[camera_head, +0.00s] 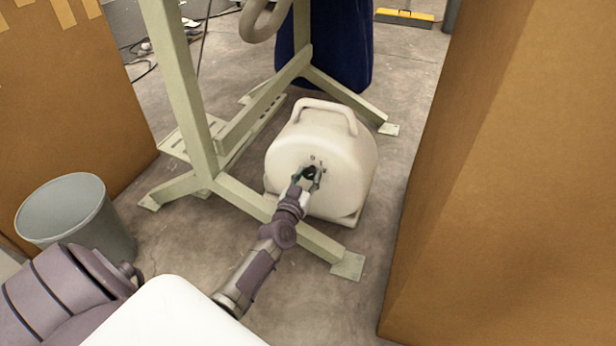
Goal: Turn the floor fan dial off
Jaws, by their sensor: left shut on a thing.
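The floor fan (345,160) is a rounded cream-white housing with a carry handle on top. It stands on the concrete floor in the middle of the head view, behind a leg of the green frame. Its small black dial (310,172) is on the near face, with small marks above it. My left gripper (308,178) is at this face, its fingers on both sides of the dial and shut on it. The fingers partly cover the dial, so its pointer position cannot be read. My right gripper is not in view.
A pale green metal frame (185,90) stands around the fan, its foot bar (270,213) crossing below my left gripper. Tall cardboard boxes stand at right (500,170) and left (70,100). A grey bin (110,232) is at left.

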